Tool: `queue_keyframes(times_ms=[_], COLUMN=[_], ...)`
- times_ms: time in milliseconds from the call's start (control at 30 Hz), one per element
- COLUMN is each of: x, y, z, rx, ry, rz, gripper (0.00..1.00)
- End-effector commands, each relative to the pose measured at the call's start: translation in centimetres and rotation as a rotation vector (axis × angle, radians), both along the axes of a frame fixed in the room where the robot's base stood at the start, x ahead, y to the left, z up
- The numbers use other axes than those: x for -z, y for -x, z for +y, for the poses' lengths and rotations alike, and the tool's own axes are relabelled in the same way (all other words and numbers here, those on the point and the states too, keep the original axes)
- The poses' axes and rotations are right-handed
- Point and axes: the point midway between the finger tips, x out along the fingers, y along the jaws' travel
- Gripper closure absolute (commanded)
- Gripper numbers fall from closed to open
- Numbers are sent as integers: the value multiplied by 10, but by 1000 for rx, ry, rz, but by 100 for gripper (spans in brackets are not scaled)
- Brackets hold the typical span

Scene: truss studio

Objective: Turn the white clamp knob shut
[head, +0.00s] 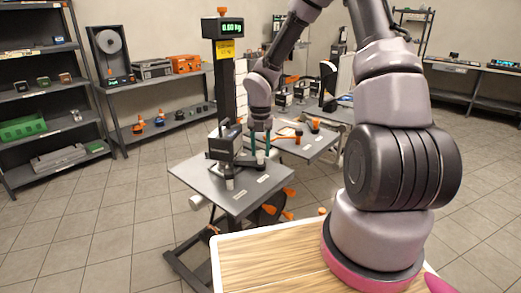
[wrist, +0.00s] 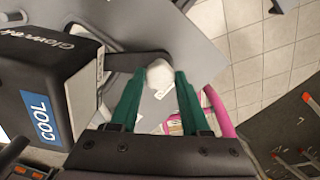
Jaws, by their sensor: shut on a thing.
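The white clamp knob (wrist: 160,74) sits between the green fingertips of my gripper (wrist: 158,88) in the wrist view, at the end of a dark arm. My gripper is shut on it, with a finger on each side. In the head view my gripper (head: 260,153) points down over the grey platform table (head: 235,199), just right of a dark boxy device (head: 226,150). I cannot clearly make out the held knob there. How far the knob is turned cannot be told.
The dark box marked COOL (wrist: 38,100) stands close left of the fingers in the wrist view. A black post with a green display (head: 228,29) rises behind the table. A wooden top (head: 270,262) lies in front. Shelves (head: 40,90) line the left wall; tiled floor between is clear.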

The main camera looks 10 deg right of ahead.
Motion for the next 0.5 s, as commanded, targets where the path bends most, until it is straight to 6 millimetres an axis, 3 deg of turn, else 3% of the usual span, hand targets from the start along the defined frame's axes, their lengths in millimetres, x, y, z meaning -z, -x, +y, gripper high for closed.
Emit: queue_keyframes(times_ms=[500], x=[-1], y=[-2], z=[0], rx=[-37], ry=[0], rz=[-4], gripper=[100])
